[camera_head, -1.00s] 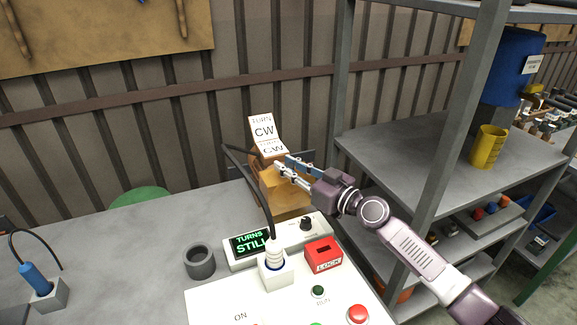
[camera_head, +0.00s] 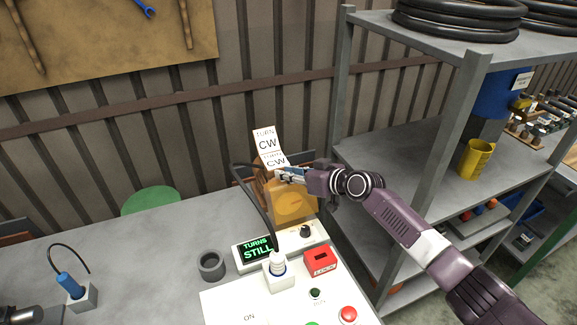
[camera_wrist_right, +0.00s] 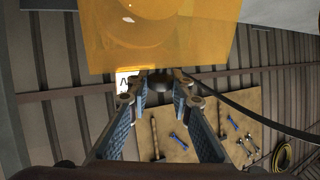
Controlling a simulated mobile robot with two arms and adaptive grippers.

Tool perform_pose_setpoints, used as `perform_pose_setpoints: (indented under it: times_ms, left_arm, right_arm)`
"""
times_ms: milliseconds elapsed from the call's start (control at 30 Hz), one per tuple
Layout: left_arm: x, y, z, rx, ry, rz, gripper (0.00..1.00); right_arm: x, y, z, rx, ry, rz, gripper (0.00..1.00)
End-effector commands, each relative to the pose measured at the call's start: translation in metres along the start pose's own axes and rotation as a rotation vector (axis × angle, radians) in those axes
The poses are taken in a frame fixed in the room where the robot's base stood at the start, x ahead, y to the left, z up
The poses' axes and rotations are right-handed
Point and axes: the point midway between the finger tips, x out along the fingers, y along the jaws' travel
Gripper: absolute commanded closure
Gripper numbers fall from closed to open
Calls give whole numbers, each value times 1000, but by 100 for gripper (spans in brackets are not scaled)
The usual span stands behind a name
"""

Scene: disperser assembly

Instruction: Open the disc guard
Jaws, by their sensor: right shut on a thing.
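The disc guard (camera_head: 292,205) is an amber, see-through cover behind the control box on the bench. It looks lowered in the head view. It also fills the top of the right wrist view (camera_wrist_right: 160,30). My right gripper (camera_head: 283,174) is at the guard's upper edge, just below the CW signs. In the right wrist view its two blue-padded fingers (camera_wrist_right: 160,88) are closed around a small dark knob (camera_wrist_right: 158,82) at the guard's edge. The disc cannot be made out clearly. My left gripper cannot be made out in these views.
The control box (camera_head: 235,298) has a green display (camera_head: 258,249), a red lock block (camera_head: 320,261) and a red button (camera_head: 348,315). A grey ring (camera_head: 211,265) stands beside it. A blue plug (camera_head: 69,284) is at left. A grey shelf (camera_head: 400,150) stands close at right.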

Motion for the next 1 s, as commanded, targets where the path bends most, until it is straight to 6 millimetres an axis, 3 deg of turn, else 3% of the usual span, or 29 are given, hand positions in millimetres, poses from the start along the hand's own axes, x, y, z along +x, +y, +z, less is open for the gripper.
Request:
perform_pose_setpoints:
  times_ms: [200,900,933,1000]
  left_arm:
    - [-13,0,-2,0,1,1,3]
    - [-16,0,-2,0,2,1,3]
    - [-16,0,-2,0,2,1,3]
    - [-16,0,-2,0,2,1,3]
  right_arm:
    - [3,2,-9,42,-102,1,100]
    - [6,3,-10,71,-170,1,100]
    - [6,3,-10,71,-170,1,79]
    - [6,3,-10,71,-170,1,71]
